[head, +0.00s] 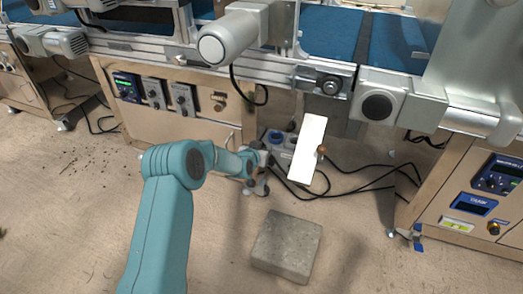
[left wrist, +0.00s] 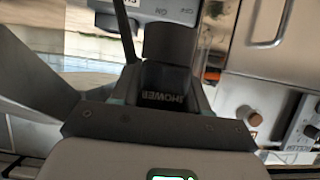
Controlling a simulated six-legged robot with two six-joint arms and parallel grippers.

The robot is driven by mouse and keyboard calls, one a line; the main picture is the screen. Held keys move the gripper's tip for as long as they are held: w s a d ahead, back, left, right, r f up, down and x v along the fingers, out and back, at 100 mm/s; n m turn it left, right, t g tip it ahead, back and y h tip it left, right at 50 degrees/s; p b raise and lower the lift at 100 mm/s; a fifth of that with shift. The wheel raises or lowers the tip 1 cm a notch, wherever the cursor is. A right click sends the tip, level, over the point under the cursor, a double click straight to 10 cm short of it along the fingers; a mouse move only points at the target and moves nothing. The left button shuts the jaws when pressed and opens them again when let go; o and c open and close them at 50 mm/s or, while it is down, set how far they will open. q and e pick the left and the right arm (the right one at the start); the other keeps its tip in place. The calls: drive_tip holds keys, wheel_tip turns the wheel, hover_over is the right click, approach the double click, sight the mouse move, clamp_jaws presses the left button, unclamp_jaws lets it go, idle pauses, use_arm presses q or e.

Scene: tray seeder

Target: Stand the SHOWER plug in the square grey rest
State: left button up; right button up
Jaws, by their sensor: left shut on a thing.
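My left gripper (head: 262,164) is low beside the machine in the head view. It is shut on the dark SHOWER plug, whose label (left wrist: 165,97) reads between the fingers in the left wrist view. A grey socket unit with ON and OFF marks (left wrist: 128,14) lies at the plug's far end; I cannot tell whether the plug is seated in it. In the head view the gripper mostly hides the plug. A square grey block (head: 287,246), which looks like the rest, lies on the floor in front, with its top bare. My right gripper is not in view.
Black cables (head: 345,190) trail over the floor to the right. A wooden machine cabinet (head: 215,135) stands behind. The floor around the block is clear.

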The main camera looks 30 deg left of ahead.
use_arm(q)
drive_tip(key=shift+w+a+f+b, duration=0.1)
drive_tip(key=shift+w+a+b, duration=0.25)
drive_tip(key=shift+w+b, duration=1)
drive_tip(key=shift+w+a+b, duration=0.3)
drive_tip(key=shift+w+a, duration=0.1)
drive_tip(key=shift+w, duration=1.85)
drive_tip(key=shift+w+a+f+b, duration=0.1)
drive_tip(key=shift+w+a+b, duration=0.25)
drive_tip(key=shift+w+b, duration=1)
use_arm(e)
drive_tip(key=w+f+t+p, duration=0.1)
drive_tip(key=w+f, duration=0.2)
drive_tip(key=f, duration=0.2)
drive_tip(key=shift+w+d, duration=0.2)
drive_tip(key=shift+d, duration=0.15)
use_arm(q)
drive_tip(key=shift+w, duration=0.45)
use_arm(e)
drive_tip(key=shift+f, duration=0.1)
